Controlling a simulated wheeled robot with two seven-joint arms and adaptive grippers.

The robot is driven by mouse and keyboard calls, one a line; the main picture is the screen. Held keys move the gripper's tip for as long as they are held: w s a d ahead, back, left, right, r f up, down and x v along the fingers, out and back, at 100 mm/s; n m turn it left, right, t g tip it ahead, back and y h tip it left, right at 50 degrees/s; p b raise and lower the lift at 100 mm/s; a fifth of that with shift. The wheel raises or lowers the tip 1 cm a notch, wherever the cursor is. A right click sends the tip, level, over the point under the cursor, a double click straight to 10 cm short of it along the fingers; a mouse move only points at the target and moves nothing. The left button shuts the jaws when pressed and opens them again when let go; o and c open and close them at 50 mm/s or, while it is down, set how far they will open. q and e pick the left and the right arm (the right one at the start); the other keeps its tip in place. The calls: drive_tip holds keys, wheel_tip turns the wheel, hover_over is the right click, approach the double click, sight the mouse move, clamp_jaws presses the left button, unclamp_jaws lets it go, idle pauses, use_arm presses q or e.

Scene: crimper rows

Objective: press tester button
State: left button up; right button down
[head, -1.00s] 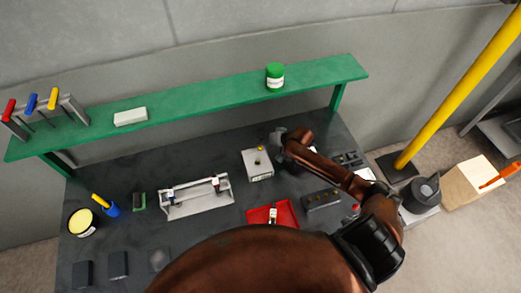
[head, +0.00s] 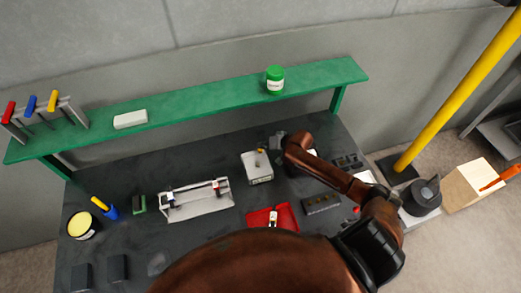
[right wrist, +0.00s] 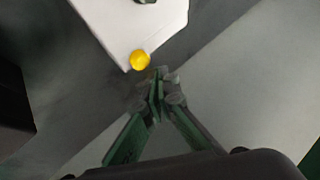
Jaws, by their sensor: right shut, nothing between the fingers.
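The tester is a pale box (head: 257,173) on the dark bench, right of the middle. Its yellow button (head: 260,150) shows at its far edge in the head view. In the right wrist view the white box (right wrist: 135,25) is at the top, with the round yellow button (right wrist: 140,60) at its near corner. My right gripper (head: 277,142) is just right of the button in the head view, partly hidden by its own wrist. In the wrist view its closed fingertips (right wrist: 160,75) are empty, just right of and below the button; contact cannot be told. My left gripper is not in view.
A red tray (head: 285,214) and a dark block with several holes (head: 321,203) lie nearer than the tester. A metal fixture (head: 196,200) stands to the left. A green shelf (head: 190,108) with a green-lidded jar (head: 275,80) runs along the back.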

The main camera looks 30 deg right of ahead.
sight(262, 150)
drive_tip(key=shift+f, duration=0.15)
idle(0.4)
drive_tip(key=shift+f, duration=0.25)
drive_tip(key=shift+f, duration=0.6)
idle(0.9)
drive_tip(key=shift+r+p, duration=0.95)
drive_tip(key=shift+p, duration=0.3)
drive_tip(key=shift+r, duration=0.1)
wheel_tip(262, 150, up, 5)
drive_tip(key=p, duration=0.5)
